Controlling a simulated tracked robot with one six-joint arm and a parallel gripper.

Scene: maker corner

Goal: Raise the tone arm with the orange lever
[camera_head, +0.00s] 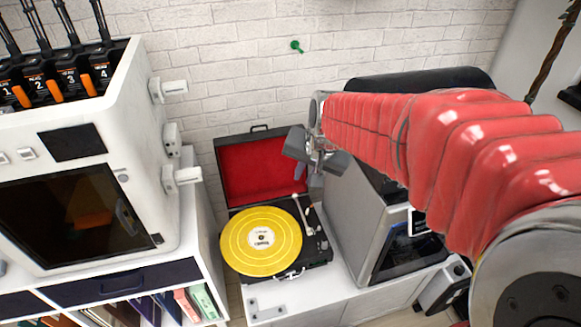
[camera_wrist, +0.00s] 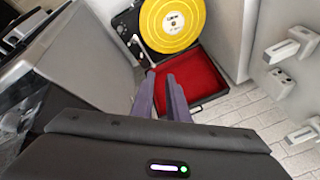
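The record player (camera_head: 318,252) stands on a white cabinet, its red-lined lid (camera_head: 262,172) open against the wall. A yellow record (camera_head: 238,245) lies on its platter. The pale tone arm (camera_head: 305,214) is at the record's right side; I cannot tell whether it is raised. No orange lever can be made out. My gripper (camera_head: 307,178) hangs above the player's back right, near the lid. In the wrist view, my gripper (camera_wrist: 161,76) is open and empty, its two fingers apart over the edge of the red lid. The record (camera_wrist: 172,22) is beyond them, upside down in that view.
A grey boxy machine (camera_head: 352,205) stands close on the player's right. A white cabinet machine (camera_head: 90,160) with protruding handles (camera_head: 183,178) stands on the left. A green peg (camera_head: 296,46) sticks out of the brick wall. The space above the record is clear.

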